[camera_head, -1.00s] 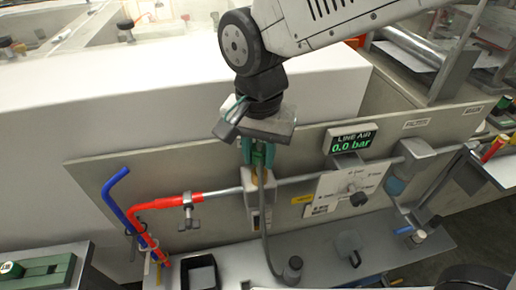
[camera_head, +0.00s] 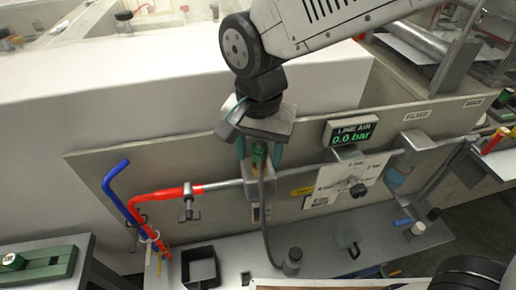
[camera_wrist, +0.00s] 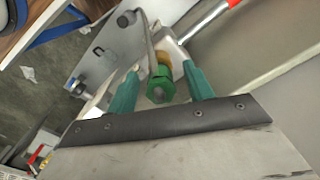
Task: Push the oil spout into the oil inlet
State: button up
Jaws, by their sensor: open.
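The oil spout (camera_head: 259,149) is a green cap-like end on a thin grey hose. In the wrist view the green spout (camera_wrist: 159,86) sits against a brass-coloured piece (camera_wrist: 163,60), probably the oil inlet, at the pale block on the pipe. I cannot tell how deep it sits. My gripper (camera_head: 259,158) is above the block, its teal fingers apart, one on each side of the spout. In the wrist view my gripper (camera_wrist: 160,68) shows gaps between both fingers and the spout. The inlet's opening is hidden.
A display reading 0.0 bar (camera_head: 351,131) and a white dial panel (camera_head: 350,178) stand to the right. Red (camera_head: 160,195) and blue (camera_head: 113,190) pipes are left, near a black open box (camera_head: 199,268).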

aim_at(260, 147)
notch_tip(260, 147, up, 8)
jog(key=shift+f, duration=0.1)
dwell(0.4)
jog(key=shift+n, duration=0.5)
jog(key=s+d+n, duration=0.1)
jog(key=s+d, duration=0.3)
jog(key=d, duration=1)
jog(key=s+d+f+n+t, duration=0.1)
jog(key=s+d, duration=0.4)
jog(key=d, duration=0.8)
jog(key=shift+d, duration=0.4)
